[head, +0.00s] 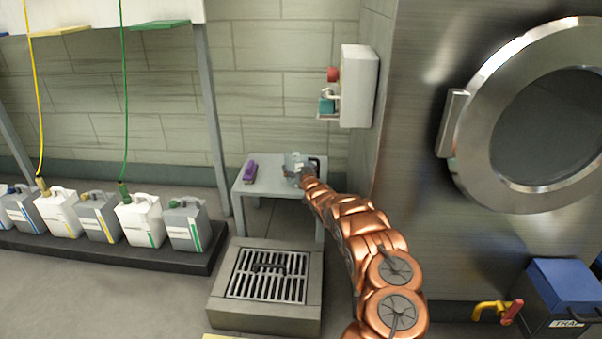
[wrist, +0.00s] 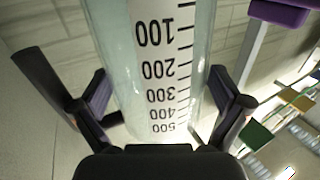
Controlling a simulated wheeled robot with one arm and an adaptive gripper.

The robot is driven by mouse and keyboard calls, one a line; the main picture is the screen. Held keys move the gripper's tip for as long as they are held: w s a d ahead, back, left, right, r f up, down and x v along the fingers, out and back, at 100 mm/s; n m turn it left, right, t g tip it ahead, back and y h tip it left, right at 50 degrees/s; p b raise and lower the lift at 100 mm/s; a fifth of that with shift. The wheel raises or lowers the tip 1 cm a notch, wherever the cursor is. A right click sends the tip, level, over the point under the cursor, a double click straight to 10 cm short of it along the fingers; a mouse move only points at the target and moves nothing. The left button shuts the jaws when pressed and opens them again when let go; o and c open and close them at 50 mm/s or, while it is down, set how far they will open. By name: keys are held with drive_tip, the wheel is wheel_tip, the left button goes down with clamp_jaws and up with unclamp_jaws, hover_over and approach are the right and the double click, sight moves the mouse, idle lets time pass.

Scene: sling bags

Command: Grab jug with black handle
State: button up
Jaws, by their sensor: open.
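A clear jug (head: 292,164) stands on the small grey table (head: 252,187) by the wall. Black, probably its handle, shows at its right side in the head view, but my gripper partly covers this area. In the wrist view, the jug (wrist: 118,45) fills the middle, with a white scale strip marked 100 to 500. My gripper (wrist: 158,90) is open, with one dark finger on each side of the jug. I cannot tell whether the fingers touch it. In the head view, my gripper (head: 306,174) is small and close against the jug.
A purple object (head: 250,172) lies on the table left of the jug. A wall box with a red button (head: 359,87) hangs above. A floor drain (head: 268,275) lies in front. Several canisters (head: 141,221) stand on a low dark plinth to the left. A steel machine (head: 425,190) stands right.

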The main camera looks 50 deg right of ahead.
drive_tip(key=shift+c, duration=0.4)
drive_tip(key=c, duration=0.9)
